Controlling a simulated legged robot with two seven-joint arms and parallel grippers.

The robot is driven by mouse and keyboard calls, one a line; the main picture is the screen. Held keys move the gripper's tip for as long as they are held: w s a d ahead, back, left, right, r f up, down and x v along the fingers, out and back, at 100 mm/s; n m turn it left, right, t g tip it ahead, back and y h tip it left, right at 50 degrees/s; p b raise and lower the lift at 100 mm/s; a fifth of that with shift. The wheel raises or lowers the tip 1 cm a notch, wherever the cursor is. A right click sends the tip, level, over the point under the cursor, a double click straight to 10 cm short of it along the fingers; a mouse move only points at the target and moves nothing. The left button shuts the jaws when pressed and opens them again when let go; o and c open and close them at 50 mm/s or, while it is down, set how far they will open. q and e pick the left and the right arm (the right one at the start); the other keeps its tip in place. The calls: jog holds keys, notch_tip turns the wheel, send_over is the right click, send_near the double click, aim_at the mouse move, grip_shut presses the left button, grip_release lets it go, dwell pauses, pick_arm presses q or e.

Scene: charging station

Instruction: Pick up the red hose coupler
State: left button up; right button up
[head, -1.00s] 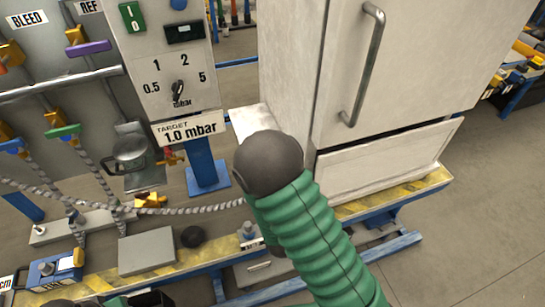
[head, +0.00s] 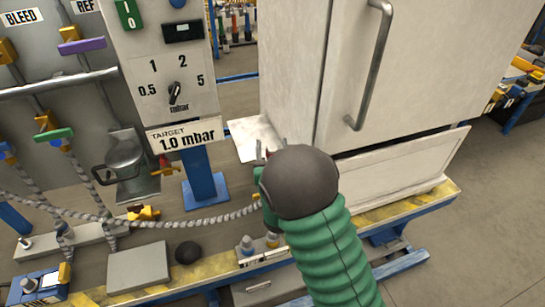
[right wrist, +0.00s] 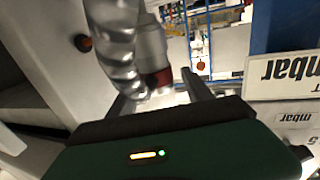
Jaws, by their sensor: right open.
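In the right wrist view, a dark red coupler (right wrist: 156,79) sits at the end of a thick pale grey ribbed hose (right wrist: 118,50), beyond my right gripper (right wrist: 157,98). The gripper is open, and the coupler shows between the lines of its two fingers. I cannot tell whether they touch it. In the head view, my right gripper (head: 272,153) is beside the white cabinet, mostly hidden behind my dark wrist and green sleeve. A tiny bit of red shows by its fingertips; I cannot tell if that is the coupler. My left gripper is not in view.
The white cabinet (head: 410,90) with a long handle stands right of my arm. A control panel (head: 172,75) with a dial and a 1.0 mbar target sign (head: 187,136) stands left. A braided hose (head: 195,220) crosses the yellow-edged bench.

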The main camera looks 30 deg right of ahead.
grip_shut()
dwell(0.3)
